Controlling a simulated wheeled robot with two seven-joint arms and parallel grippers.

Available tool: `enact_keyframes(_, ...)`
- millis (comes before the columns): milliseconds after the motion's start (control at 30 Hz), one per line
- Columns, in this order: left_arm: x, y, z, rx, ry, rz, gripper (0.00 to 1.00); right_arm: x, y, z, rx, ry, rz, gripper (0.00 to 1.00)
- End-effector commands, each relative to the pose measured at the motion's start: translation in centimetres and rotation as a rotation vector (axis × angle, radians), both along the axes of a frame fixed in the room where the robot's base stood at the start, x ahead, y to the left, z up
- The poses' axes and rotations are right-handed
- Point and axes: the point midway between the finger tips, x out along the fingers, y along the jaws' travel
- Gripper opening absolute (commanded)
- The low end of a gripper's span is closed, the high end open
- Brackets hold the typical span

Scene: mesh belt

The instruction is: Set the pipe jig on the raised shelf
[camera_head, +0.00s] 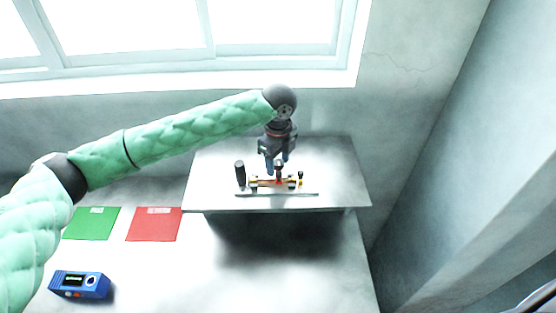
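The pipe jig (262,183), with a brass-coloured pipe, a black upright handle on its left and a pale base plate, is on the front part of the raised shelf (335,175). From this view I cannot tell whether its base fully touches the shelf. My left gripper (277,166) points down at the middle of the jig, its blue-tipped fingers around or just above a small dark part there. Whether the fingers grip that part is too small to tell. My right gripper is not in view.
A green square (91,226) and a red square (153,227) lie on the lower table (200,275) left of the shelf. A blue device with a small display (80,287) sits at the front left. A wall rises close on the right; a window is behind.

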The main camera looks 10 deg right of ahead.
Motion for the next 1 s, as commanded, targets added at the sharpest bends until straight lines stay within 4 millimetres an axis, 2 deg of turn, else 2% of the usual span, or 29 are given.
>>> enact_keyframes(233,0.0,0.0,0.2,0.0,-0.001,0.0,0.51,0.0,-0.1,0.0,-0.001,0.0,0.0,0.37)
enact_keyframes(367,0.0,0.0,1.4,-0.001,-0.001,0.0,0.51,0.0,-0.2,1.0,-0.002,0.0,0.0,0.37)
enact_keyframes(667,0.0,0.0,5.8,-0.001,-0.001,-0.001,0.51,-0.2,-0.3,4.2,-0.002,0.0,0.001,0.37)
enact_keyframes(733,0.0,-0.1,6.7,-0.002,-0.001,-0.001,0.51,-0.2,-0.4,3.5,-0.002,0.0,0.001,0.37)
enact_keyframes(1000,0.1,-0.1,10.9,-0.001,-0.002,0.0,0.51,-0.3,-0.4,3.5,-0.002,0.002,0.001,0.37)
